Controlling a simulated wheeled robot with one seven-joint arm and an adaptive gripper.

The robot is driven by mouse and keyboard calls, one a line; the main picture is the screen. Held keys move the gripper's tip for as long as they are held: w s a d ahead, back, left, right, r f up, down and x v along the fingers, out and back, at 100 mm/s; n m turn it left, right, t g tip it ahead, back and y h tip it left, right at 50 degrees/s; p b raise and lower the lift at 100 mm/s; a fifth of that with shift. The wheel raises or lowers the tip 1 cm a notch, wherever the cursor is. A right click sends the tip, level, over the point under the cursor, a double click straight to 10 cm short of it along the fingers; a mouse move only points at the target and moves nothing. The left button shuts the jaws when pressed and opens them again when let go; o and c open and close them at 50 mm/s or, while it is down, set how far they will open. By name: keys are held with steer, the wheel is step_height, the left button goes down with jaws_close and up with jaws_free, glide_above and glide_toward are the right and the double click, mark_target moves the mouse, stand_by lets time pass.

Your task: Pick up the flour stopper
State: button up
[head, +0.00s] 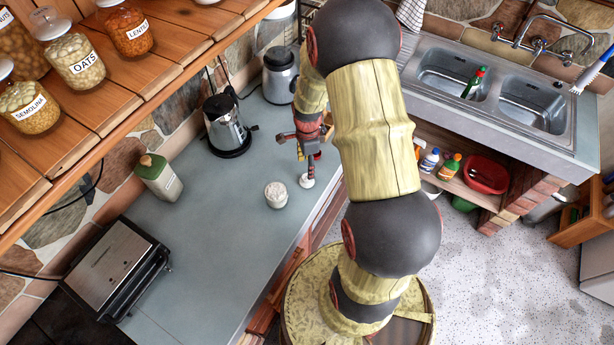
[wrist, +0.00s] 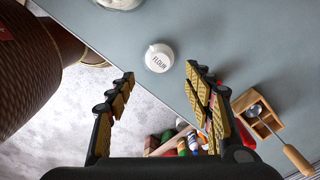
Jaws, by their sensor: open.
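The flour stopper (wrist: 159,58) is a small white round piece with FLOUR written on its top. It sits on the grey counter near the front edge, and in the head view it shows as a small white shape (head: 306,182) just below my gripper (head: 309,156). In the wrist view my gripper (wrist: 160,74) is open and empty. The stopper appears just beyond the fingertips, between their lines, and is not held. The gap in height between fingertips and stopper is hard to judge.
A whitish jar (head: 276,195) stands left of the stopper. A wooden holder with a spoon (wrist: 262,113) lies right of my fingers. The counter's front edge is close.

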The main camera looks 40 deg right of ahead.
mark_target(307, 180)
step_height(307, 180, down, 7)
steer(key=shift+a, duration=0.1)
stand_by(0.4)
steer(key=shift+c, duration=0.6)
steer(key=c, duration=1.1)
